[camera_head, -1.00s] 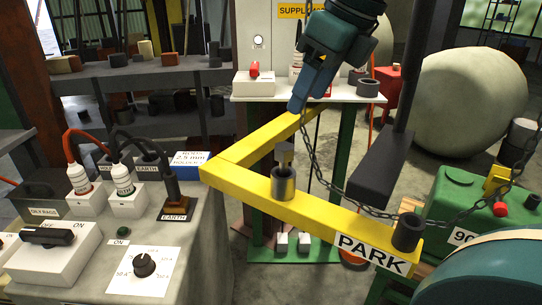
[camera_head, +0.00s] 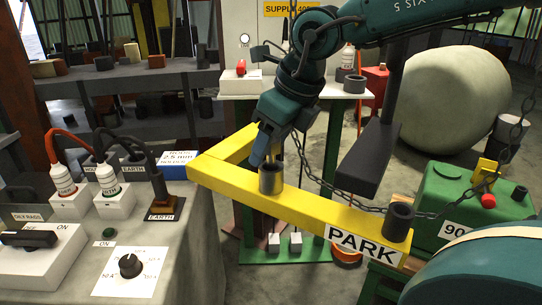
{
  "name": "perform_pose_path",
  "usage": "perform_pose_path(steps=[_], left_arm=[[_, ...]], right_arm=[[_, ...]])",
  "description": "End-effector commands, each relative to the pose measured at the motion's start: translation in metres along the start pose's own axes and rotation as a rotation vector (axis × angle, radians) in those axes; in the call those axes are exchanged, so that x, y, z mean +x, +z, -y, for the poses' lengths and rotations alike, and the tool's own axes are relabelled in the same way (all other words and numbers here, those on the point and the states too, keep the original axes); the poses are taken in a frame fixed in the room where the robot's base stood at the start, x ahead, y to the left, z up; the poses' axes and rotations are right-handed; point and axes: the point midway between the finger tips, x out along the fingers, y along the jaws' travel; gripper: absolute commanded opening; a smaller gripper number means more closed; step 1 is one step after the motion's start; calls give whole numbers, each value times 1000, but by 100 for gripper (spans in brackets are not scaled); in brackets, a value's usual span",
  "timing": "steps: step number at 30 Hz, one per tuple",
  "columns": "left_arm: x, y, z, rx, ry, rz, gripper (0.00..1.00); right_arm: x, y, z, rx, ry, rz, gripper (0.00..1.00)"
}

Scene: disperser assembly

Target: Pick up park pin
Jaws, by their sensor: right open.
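The yellow bar (camera_head: 310,207) with the PARK label (camera_head: 359,244) crosses the middle of the view. A grey metal collar (camera_head: 271,181) stands on it, and a second dark collar (camera_head: 398,222) stands at its right end. The park pin seems to be the short upright piece in the grey collar; my right gripper largely hides it. My right gripper (camera_head: 263,150) is open and points down at this collar, its fingertips just above or beside the pin. I cannot tell whether they touch it. My left gripper is out of view.
A chain (camera_head: 349,197) hangs behind the yellow bar, beside a dark hanging post (camera_head: 372,160). A grey bench with plugs and a dial (camera_head: 130,266) stands at left. A green box (camera_head: 456,198) and a large teal drum (camera_head: 480,272) stand at right.

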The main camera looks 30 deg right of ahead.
Motion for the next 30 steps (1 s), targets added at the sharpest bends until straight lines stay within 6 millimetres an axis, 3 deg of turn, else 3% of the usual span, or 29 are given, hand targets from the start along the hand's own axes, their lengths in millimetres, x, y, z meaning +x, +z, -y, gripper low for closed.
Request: perform_pose_path(steps=[5, 24, 30], left_arm=[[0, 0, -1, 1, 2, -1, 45], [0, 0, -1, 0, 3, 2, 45], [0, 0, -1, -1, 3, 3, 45]], right_arm=[[0, 0, 0, 0, 0, 0, 53], [-1, 0, 0, 0, 0, 1, 1], [-1, 1, 0, 0, 0, 3, 0]])
